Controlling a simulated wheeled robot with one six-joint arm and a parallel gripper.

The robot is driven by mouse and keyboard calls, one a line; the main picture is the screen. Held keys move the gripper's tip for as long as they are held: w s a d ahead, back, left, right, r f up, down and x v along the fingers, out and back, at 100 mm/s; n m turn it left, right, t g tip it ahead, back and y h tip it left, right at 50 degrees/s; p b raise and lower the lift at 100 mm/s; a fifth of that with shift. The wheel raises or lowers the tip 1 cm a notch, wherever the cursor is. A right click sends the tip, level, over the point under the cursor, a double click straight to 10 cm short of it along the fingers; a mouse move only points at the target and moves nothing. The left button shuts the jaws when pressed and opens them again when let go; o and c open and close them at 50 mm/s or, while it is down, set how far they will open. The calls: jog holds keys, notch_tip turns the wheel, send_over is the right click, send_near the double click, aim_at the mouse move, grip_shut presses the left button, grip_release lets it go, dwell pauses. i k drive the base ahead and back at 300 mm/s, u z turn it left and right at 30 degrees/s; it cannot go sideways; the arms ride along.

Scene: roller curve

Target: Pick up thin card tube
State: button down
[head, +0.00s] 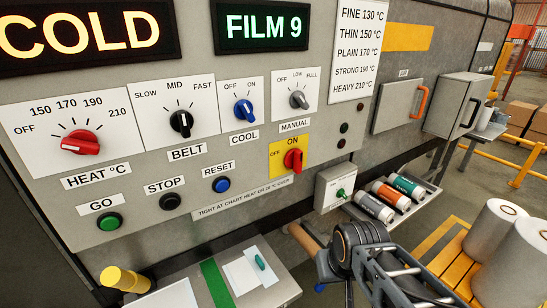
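A tan, card-coloured tube (303,238) shows in the head view below the panel's lower right part, tilted down to the right. Its right end is hidden behind the dark end of my arm. My gripper (345,245) is at that dark end, at the tube's right side. Its fingers are not clearly seen, so I cannot tell whether they are open or shut on the tube.
The control panel (230,110) with knobs and buttons stands close in front. A small box with a green knob (340,194) juts out by the rolls. A ledge (270,294) with cards is at the bottom, a yellow cylinder (125,279) lower left. Large white rolls (492,235) stand right.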

aim_at(308, 244)
jog(key=z, duration=1.75)
jog(key=i, duration=1.05)
jog(key=u, duration=3)
